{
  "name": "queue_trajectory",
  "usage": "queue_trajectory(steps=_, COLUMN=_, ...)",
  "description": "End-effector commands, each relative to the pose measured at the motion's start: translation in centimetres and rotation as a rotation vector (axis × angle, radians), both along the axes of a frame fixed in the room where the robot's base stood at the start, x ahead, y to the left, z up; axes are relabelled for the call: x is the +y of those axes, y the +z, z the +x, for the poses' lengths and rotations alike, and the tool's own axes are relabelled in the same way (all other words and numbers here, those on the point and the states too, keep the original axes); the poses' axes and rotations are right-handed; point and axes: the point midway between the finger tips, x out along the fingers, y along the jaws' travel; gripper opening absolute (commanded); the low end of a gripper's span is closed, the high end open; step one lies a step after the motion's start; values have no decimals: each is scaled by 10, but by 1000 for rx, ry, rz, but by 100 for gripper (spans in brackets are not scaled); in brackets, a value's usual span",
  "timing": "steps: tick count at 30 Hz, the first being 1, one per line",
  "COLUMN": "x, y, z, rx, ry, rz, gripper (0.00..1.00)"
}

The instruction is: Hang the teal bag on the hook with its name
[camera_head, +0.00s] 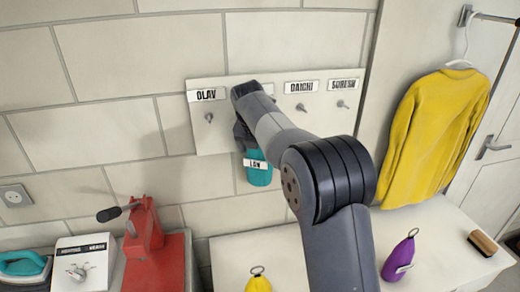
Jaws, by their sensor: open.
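The teal bag (260,178) is upright against the wall at the lower edge of the white hook board (225,140). Its white tag (255,163) carries short dark lettering, perhaps "LOW". My gripper (243,138) is just above the bag, in front of the board, mostly hidden by my arm. It is open; the fingertips cannot be made out. The bag's top and the hook behind my arm are hidden, so I cannot tell what holds it. The OLAV hook (209,117), DAICHI hook (301,107) and SURESH hook (342,104) are empty. A fourth label (268,88) is mostly covered.
A yellow bag (258,282) and a purple bag (400,258) stand on the white bench (450,225) below, beside a brush (482,243). A yellow sweater (435,130) hangs right. A red press (150,235) and teal iron (22,264) are at lower left.

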Motion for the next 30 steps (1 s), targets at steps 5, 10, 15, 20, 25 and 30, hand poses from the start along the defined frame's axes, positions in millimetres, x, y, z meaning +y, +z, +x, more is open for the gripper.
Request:
queue_trajectory(steps=5, x=5, y=21, z=-6, rx=-12, ry=5, rz=7, gripper=96)
queue_trajectory(steps=10, x=7, y=54, z=-20, rx=-11, ry=3, rz=5, gripper=96)
queue_trajectory(steps=15, x=9, y=82, z=-32, rx=-8, ry=0, rz=4, gripper=96)
queue_trajectory(steps=20, x=9, y=97, z=-38, rx=-5, ry=-1, rz=2, gripper=96)
queue_trajectory(steps=25, x=9, y=101, z=-40, rx=-2, ry=-1, rz=1, gripper=96)
queue_trajectory(steps=30, x=9, y=101, z=-40, rx=-2, ry=-1, rz=1, gripper=96)
